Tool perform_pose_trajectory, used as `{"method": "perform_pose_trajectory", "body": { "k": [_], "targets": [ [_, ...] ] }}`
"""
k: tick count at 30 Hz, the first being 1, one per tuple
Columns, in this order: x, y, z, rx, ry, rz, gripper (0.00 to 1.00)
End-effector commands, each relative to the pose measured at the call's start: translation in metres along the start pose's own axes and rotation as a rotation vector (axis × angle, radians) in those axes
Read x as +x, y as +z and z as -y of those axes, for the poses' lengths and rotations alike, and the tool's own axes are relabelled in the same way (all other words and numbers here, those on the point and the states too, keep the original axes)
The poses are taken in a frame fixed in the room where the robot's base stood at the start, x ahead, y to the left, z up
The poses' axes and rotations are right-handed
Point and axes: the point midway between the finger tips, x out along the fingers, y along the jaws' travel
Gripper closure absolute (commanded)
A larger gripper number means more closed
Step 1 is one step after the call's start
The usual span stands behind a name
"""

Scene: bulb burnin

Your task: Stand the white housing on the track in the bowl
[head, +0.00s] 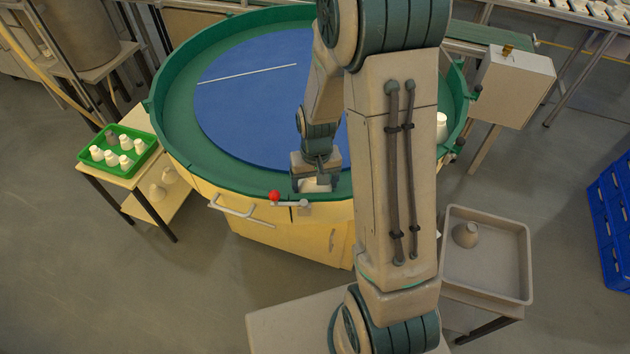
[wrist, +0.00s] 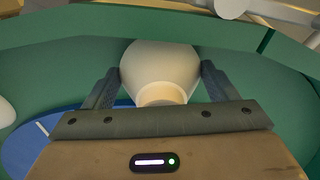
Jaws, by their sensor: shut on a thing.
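The white housing (wrist: 160,72) is between the two fingers of my gripper (wrist: 160,85) in the wrist view. The fingers are shut on its sides, and its narrow neck points toward my palm. Behind it is the green track (wrist: 45,60) of the bowl. In the head view the bowl's green track (head: 178,105) rings a blue disc (head: 235,110). My gripper (head: 316,186) is low at the near side of the bowl, with part of the white housing (head: 316,185) showing below it. Whether the housing touches the track cannot be told.
A green tray (head: 147,163) with several white housings stands on a side table at left. A grey bin (head: 527,255) with one greyish housing (head: 465,235) is at right. Another white housing (head: 441,124) is on the bowl's right side. A red knob (head: 275,196) sits at the near rim.

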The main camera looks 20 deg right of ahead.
Motion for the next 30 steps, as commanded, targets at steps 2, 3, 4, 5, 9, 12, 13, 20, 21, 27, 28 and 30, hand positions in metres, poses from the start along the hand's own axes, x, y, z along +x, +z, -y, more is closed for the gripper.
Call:
{"method": "perform_pose_trajectory", "body": {
  "k": [2, 3, 4, 5, 9, 12, 13, 20, 21, 27, 28, 30],
  "targets": [
    [0.0, 0.0, 0.0, 0.0, 0.0, 0.0, 0.54],
    [0.0, 0.0, 0.0, 0.0, 0.0, 0.0, 0.54],
    [0.001, 0.0, 0.0, 0.0, 0.0, 0.0, 0.54],
    [0.002, 0.0, 0.0, 0.0, 0.0, 0.0, 0.54],
    [0.007, 0.0, 0.0, 0.0, 0.0, 0.0, 0.54],
    [0.01, 0.0, 0.0, 0.0, 0.0, 0.0, 0.54],
    [0.011, 0.0, 0.0, 0.0, 0.0, 0.0, 0.54],
    [0.012, 0.0, 0.0, 0.0, 0.0, 0.0, 0.09],
    [0.012, 0.0, 0.0, 0.0, 0.0, 0.0, 0.0],
    [0.011, 0.0, 0.0, 0.0, 0.0, 0.0, 0.0],
    [0.011, 0.0, 0.0, 0.0, 0.0, 0.0, 0.0],
    [0.009, 0.0, 0.0, 0.0, 0.0, 0.0, 0.0]
  ]
}}
